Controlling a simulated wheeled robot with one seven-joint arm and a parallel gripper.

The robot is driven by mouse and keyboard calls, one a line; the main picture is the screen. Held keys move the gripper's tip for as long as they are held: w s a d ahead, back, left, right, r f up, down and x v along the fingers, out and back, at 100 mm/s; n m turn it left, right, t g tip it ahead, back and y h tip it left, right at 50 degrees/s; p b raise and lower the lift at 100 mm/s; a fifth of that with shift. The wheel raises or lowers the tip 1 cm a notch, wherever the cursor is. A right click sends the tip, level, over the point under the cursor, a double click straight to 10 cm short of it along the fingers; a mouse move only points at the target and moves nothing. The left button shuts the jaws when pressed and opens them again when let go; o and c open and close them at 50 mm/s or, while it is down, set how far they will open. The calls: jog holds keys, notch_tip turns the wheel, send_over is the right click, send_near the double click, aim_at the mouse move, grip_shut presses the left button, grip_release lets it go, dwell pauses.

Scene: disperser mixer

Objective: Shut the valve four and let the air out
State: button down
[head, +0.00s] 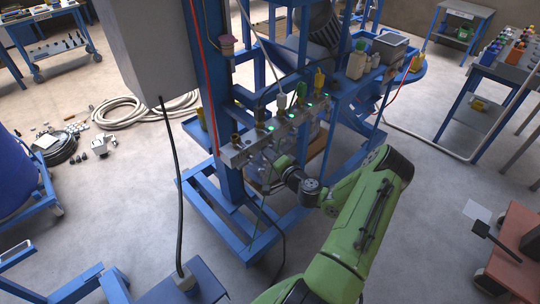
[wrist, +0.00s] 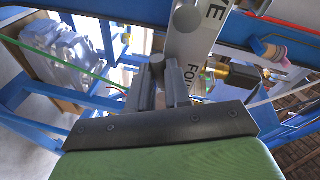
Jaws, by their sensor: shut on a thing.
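The metal valve manifold (head: 275,131) runs along the blue frame in the head view, with several fittings and small green lights on it. In the wrist view its pale labelled face (wrist: 195,45) shows "FOU" beside my fingers and "VE" farther up. My gripper (wrist: 161,88) is at the underside of the manifold, shut on a small grey valve knob (wrist: 157,63) next to the "FOU" lettering. The fingers hide much of the knob, and its turn position cannot be told. A brass fitting with a black part (wrist: 240,76) sticks out to the right of it.
Bottles (head: 357,64) stand on the blue frame's shelf. A grey box (head: 152,40) with a hanging black cable is at the upper left. A green tube (wrist: 70,62) crosses left of my fingers. Blue beams surround the gripper closely; open floor lies at front right.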

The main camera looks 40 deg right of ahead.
jog(key=m+p, duration=0.1)
jog(key=r+m+y+p, duration=0.1)
jog(key=m, duration=0.1)
jog(key=shift+r+p, duration=0.25)
jog(key=shift+p, duration=0.15)
jog(key=c, duration=1.1)
grip_release()
jog(key=s+r, duration=0.1)
jog(key=s, duration=0.4)
jog(key=s+a+r+b, duration=0.1)
jog(key=s, duration=0.4)
jog(key=s+r, duration=0.1)
jog(key=s, duration=0.4)
jog(key=shift+s+a, duration=0.2)
jog(key=shift+a, duration=0.1)
